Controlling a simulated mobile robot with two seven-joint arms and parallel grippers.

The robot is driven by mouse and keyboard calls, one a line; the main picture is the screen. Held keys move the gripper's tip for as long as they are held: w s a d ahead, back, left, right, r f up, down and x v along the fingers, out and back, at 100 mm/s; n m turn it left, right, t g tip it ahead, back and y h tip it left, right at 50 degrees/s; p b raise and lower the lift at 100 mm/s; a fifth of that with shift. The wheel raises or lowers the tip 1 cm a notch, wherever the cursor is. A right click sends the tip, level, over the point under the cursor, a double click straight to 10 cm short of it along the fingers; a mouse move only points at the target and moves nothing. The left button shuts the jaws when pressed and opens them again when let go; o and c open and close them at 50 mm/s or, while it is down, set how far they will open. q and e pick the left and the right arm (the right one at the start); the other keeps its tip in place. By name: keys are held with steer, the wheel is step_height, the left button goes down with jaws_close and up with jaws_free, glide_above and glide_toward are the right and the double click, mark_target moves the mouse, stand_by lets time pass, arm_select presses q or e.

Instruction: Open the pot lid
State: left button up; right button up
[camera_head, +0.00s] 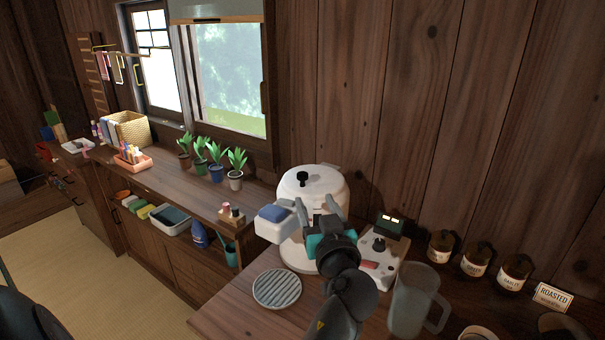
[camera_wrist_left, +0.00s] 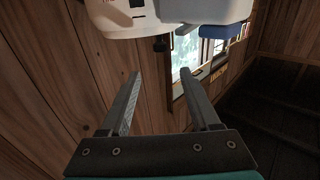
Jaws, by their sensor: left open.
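The pot (camera_head: 310,205) is a rounded white appliance on the wooden counter by the wall. Its white lid (camera_head: 322,180) is down and carries a black knob (camera_head: 302,178). My left gripper (camera_head: 318,208) is open and empty at the pot's near side, below lid height, and hides part of its front. Whether it touches the pot I cannot tell. In the left wrist view the pot (camera_wrist_left: 170,12) shows upside down at the top edge, beyond the spread fingers of the left gripper (camera_wrist_left: 162,72). My right gripper is out of view.
A box with a black knob (camera_head: 379,245) and a clear pitcher (camera_head: 413,300) stand right of my arm. A round ridged plate (camera_head: 277,289) lies left of it. Labelled jars (camera_head: 475,262) line the wall. Potted plants (camera_head: 215,172) stand on the left counter under the window.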

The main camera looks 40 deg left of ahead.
mark_target(304, 176)
arm_select(q)
steer(key=x, duration=1.3)
steer(key=shift+w+a+p, duration=0.15)
steer(key=shift+a+p, duration=0.1)
steer(key=shift+p, duration=0.15)
steer(key=shift+c, duration=0.2)
jaws_close()
stand_by(0.5)
